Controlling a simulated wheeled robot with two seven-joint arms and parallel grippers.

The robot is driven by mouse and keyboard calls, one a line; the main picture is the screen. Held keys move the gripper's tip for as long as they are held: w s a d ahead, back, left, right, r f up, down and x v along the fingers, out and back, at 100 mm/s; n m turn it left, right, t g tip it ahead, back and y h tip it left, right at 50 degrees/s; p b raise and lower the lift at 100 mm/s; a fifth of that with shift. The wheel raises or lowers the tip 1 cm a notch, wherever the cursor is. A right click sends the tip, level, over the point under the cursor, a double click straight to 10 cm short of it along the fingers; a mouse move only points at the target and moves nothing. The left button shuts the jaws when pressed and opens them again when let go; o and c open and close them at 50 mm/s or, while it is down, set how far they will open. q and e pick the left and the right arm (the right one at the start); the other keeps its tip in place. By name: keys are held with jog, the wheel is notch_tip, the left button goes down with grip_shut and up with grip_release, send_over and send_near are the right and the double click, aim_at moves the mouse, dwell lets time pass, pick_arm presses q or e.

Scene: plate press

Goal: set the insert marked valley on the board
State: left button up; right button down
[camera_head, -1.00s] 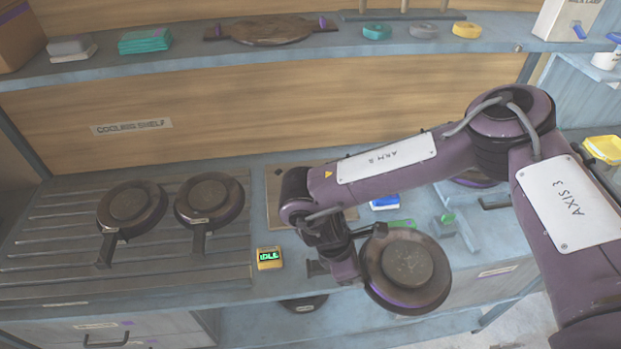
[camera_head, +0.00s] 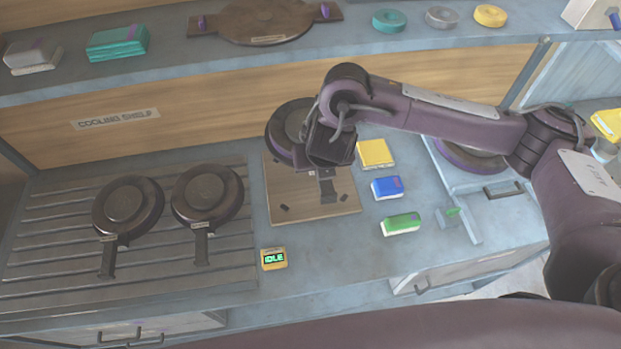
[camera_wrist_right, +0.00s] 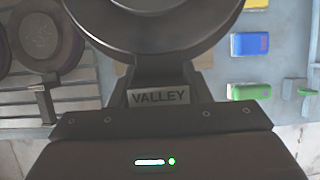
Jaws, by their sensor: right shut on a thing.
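My right gripper (camera_head: 327,165) is shut on the valley insert (camera_head: 289,127), a dark round plate with a tab handle. The label VALLEY reads on the handle in the right wrist view (camera_wrist_right: 160,96), right at the jaws. In the head view the insert is held at the far left side of the wooden board (camera_head: 305,212), and my wrist hides part of both. Whether the insert touches the board I cannot tell. The board lies on the bench, with small dark pieces on its surface. My left gripper is not in view.
Two similar round inserts (camera_head: 128,204) (camera_head: 207,192) lie on the slatted rack at left. A small display (camera_head: 274,259) reads IDLE. Yellow (camera_head: 375,153), blue (camera_head: 387,187) and green (camera_head: 401,224) blocks stand right of the board. A shelf (camera_head: 240,60) runs behind.

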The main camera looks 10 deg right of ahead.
notch_tip(320, 180, down, 3)
jog(key=shift+s+r+b, duration=0.1)
jog(key=shift+s+b, duration=0.05)
jog(key=shift+b, duration=0.3)
jog(key=shift+a, duration=0.2)
jog(key=f+b, duration=0.4)
jog(key=f, duration=0.2)
jog(key=f+b, duration=0.3)
jog(key=f, duration=0.3)
jog(key=shift+d+b, duration=0.2)
jog(key=shift+b, duration=0.15)
jog(key=shift+f, duration=0.35)
notch_tip(320, 180, down, 4)
jog(key=shift+f+b, duration=0.1)
jog(key=shift+b, duration=0.75)
jog(key=c, duration=0.8)
grip_release()
jog(key=shift+o, duration=0.2)
